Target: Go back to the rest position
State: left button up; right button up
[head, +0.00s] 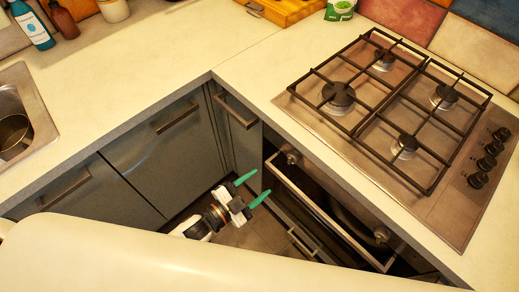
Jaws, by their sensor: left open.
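My left gripper (252,189) has two green fingers spread apart with nothing between them. It hangs below counter height, in the open floor space in front of the grey corner cabinets and beside the oven. Its wrist is white and black, and part of the arm is hidden behind the pale surface at the bottom of the head view. My right gripper does not show.
A cream counter (150,85) runs along the left and back. A gas hob (460,215) sits on the right counter above an oven with a handle (325,220). A sink (40,108) holds a pot (13,133).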

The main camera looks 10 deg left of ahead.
pick_arm(q)
jog(key=s+a+f+n+g+y, duration=0.25)
jog(key=a+f+y, duration=0.2)
jog(key=f, duration=0.65)
jog(key=s+a+f+n+g+y, duration=0.2)
jog(key=s+a+f+n+y, duration=0.3)
jog(key=f, duration=0.6)
jog(key=s+a+f+n+g, duration=0.2)
jog(key=s+f, duration=0.5)
jog(key=s, duration=0.4)
jog(key=s+a+f+n+g+y, duration=0.1)
jog(key=s+a+f+g, duration=0.3)
jog(key=s, duration=0.8)
notch_tip(320, 180, down, 4)
jog(key=shift+a+f+n+g, duration=0.15)
jog(key=shift+n+g, duration=0.5)
jog(key=shift+g, duration=0.5)
